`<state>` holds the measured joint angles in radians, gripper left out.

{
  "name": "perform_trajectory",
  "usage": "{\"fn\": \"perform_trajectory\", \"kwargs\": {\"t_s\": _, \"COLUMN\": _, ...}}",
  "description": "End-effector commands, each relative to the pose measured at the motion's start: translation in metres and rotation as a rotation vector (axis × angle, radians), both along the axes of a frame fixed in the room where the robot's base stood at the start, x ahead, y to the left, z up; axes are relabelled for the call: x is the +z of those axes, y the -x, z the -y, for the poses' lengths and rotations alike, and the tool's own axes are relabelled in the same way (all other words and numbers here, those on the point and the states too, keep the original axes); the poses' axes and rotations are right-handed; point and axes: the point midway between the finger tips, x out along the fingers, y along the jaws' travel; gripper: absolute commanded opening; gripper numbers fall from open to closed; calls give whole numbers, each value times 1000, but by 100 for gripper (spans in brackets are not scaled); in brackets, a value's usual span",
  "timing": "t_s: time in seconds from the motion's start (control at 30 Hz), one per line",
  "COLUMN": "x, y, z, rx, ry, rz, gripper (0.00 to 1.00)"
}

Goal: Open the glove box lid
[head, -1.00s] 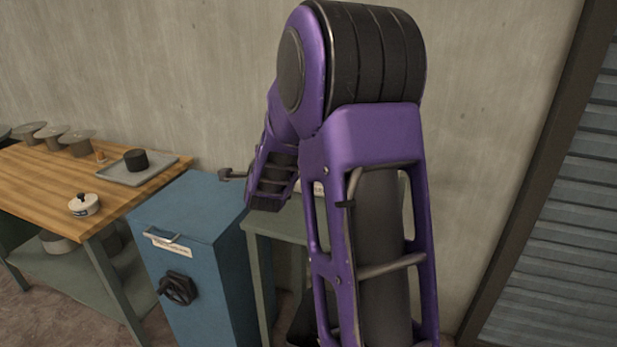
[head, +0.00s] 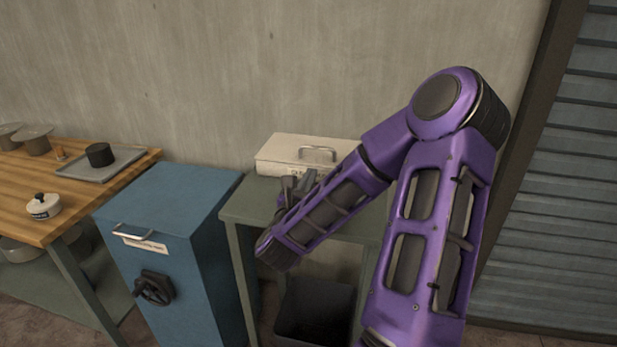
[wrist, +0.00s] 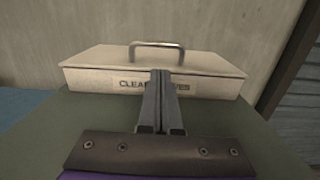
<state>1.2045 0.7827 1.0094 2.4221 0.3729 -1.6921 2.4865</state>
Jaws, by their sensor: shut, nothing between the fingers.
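The glove box is a flat cream box (head: 270,169) at the back of a small green table, against the wall. Its lid (head: 285,148) lies shut and carries a metal bar handle (head: 318,150). In the wrist view the box front has a label (wrist: 126,84), partly hidden by my fingers, and the handle (wrist: 157,46) stands above the lid's front part. My gripper (wrist: 161,75) is shut and empty, in front of the box and pointing at it, apart from the handle. In the head view my gripper (head: 297,182) is partly hidden by my arm.
The green table (head: 240,205) has bare top in front of the box. A blue cabinet (head: 165,205) with a handle and dark knob stands at left. Beyond it is a wooden bench (head: 80,205) with a tray. A dark bin (head: 315,312) stands below the table.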

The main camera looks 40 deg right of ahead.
Motion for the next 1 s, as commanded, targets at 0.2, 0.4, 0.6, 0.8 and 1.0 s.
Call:
{"fn": "perform_trajectory", "kwargs": {"t_s": 0.2, "x": 2, "y": -27, "z": 32, "rx": -2, "ry": 1, "rz": -1, "gripper": 0}}
{"fn": "perform_trajectory", "kwargs": {"t_s": 0.4, "x": 3, "y": -42, "z": 49, "rx": 1, "ry": 1, "rz": -3, "gripper": 0}}
{"fn": "perform_trajectory", "kwargs": {"t_s": 0.6, "x": 3, "y": -46, "z": 54, "rx": 1, "ry": 2, "rz": -4, "gripper": 0}}
{"fn": "perform_trajectory", "kwargs": {"t_s": 0.8, "x": 3, "y": -46, "z": 54, "rx": 2, "ry": 2, "rz": -4, "gripper": 0}}
{"fn": "perform_trajectory", "kwargs": {"t_s": 1.0, "x": 8, "y": -47, "z": 54, "rx": 2, "ry": -6, "rz": -11, "gripper": 0}}
